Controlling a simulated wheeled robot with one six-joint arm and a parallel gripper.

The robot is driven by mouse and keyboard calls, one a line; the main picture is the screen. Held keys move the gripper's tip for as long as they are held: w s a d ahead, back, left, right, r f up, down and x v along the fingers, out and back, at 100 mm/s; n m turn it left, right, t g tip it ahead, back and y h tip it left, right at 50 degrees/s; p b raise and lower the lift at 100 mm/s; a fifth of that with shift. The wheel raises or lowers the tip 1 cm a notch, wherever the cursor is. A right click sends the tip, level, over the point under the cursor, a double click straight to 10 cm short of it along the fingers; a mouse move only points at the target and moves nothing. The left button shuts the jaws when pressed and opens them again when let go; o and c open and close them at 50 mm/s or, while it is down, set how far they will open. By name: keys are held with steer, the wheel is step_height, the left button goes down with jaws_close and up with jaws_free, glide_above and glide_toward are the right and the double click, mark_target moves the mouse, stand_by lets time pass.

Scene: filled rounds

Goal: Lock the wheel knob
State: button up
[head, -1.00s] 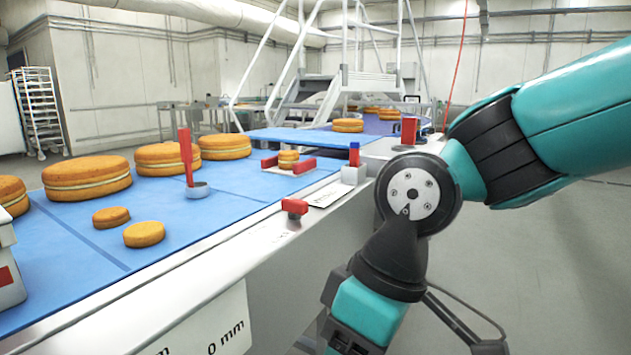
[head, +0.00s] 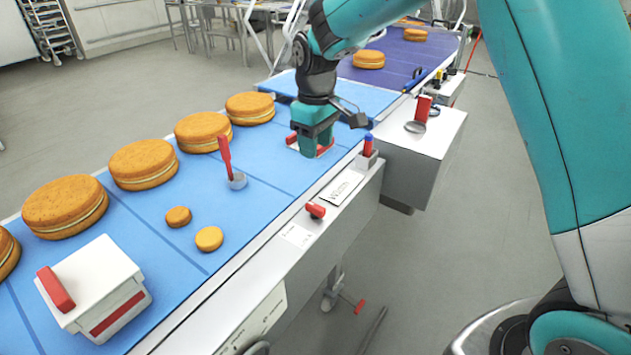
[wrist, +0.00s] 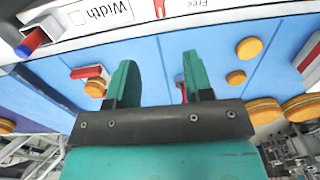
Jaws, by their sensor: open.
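A red knob (head: 315,210) sits on the white side rail of the blue belt, between two printed labels. It also shows at the top edge of the wrist view (wrist: 159,8), beside a label that seems to read "Free". A second red handle (head: 360,306) is low under the rail by a leg and caster. I cannot tell for sure which is the wheel knob. My gripper (head: 318,150) points down over the belt, farther along than the rail knob and apart from it. In the wrist view its two teal fingers (wrist: 160,65) are spread with nothing held.
A blue-topped red post (head: 367,152) stands on the rail near my gripper. A white box with a red handle (head: 92,283), large cakes (head: 143,164) and small cakes (head: 209,239) occupy the belt.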

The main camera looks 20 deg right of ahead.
mark_target(316, 206)
step_height(316, 206, down, 17)
steer(key=p, duration=0.3)
steer(key=shift+w+f+p, duration=0.1)
steer(key=shift+f+p, duration=0.1)
steer(key=shift+p, duration=0.2)
jaws_close()
